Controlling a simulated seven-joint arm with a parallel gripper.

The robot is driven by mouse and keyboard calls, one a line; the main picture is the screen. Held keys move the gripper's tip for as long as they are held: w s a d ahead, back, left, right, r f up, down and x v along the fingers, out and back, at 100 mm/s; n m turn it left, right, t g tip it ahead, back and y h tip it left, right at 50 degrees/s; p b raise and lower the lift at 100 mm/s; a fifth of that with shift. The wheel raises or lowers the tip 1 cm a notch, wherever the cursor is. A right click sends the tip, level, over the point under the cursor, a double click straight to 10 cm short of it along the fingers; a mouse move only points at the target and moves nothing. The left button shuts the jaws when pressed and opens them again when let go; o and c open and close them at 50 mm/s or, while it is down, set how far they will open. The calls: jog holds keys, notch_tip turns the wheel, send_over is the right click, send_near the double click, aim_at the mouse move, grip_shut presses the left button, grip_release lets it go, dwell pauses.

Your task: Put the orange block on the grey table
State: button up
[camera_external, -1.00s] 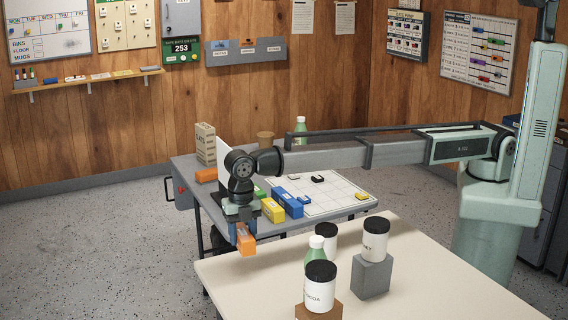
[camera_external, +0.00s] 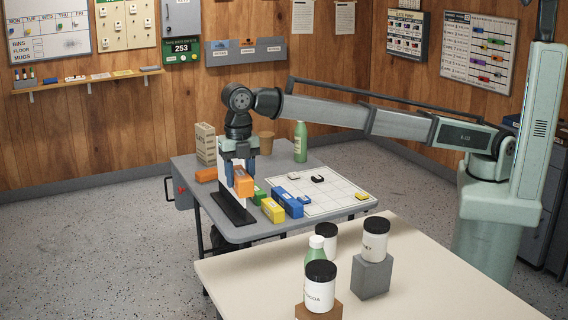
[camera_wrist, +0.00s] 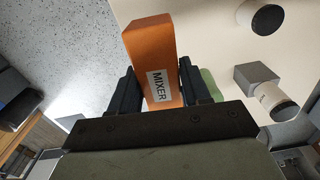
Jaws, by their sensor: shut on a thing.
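My gripper (camera_external: 240,176) points down and is shut on an orange block (camera_external: 243,186). It holds the block in the air over the left part of the grey table (camera_external: 256,229), in front of an upright white panel (camera_external: 226,150). In the wrist view, the orange block (camera_wrist: 148,48) sits between the two dark fingers of my gripper (camera_wrist: 160,86), its label reading MIXER. It is tilted in that view. A second orange block (camera_external: 206,174) lies at the grey table's back left, by a tan stacked holder (camera_external: 205,143).
Yellow (camera_external: 273,210), blue (camera_external: 288,202) and green (camera_external: 259,194) blocks stand just right of my gripper. A black base (camera_external: 233,208) lies below it. A white gridded sheet (camera_external: 330,190) covers the table's right. A cream table (camera_external: 235,268) with several jars stands in front.

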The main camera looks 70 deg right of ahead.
aim_at(239, 171)
jog(key=r, duration=0.3)
jog(key=shift+w+d, duration=0.15)
jog(key=shift+d, duration=0.1)
jog(key=w+d+m, duration=0.5)
jog(key=d+m, duration=0.3)
jog(key=d, duration=0.4)
jog(key=w+d+m, duration=0.5)
jog(key=d+m, duration=0.3)
jog(key=d, duration=0.4)
jog(key=w+d+m, duration=0.3)
jog(key=d+m, duration=1.6)
jog(key=d, duration=1)
jog(key=shift+s+a+f, duration=0.1)
jog(key=shift+a+f, duration=0.05)
jog(key=shift+f, duration=6.95)
jog(key=shift+s+a+f, duration=0.1)
jog(key=shift+a+f, duration=0.05)
jog(key=shift+f, duration=6.9)
jog(key=shift+f, duration=0.1)
jog(key=o, duration=1.1)
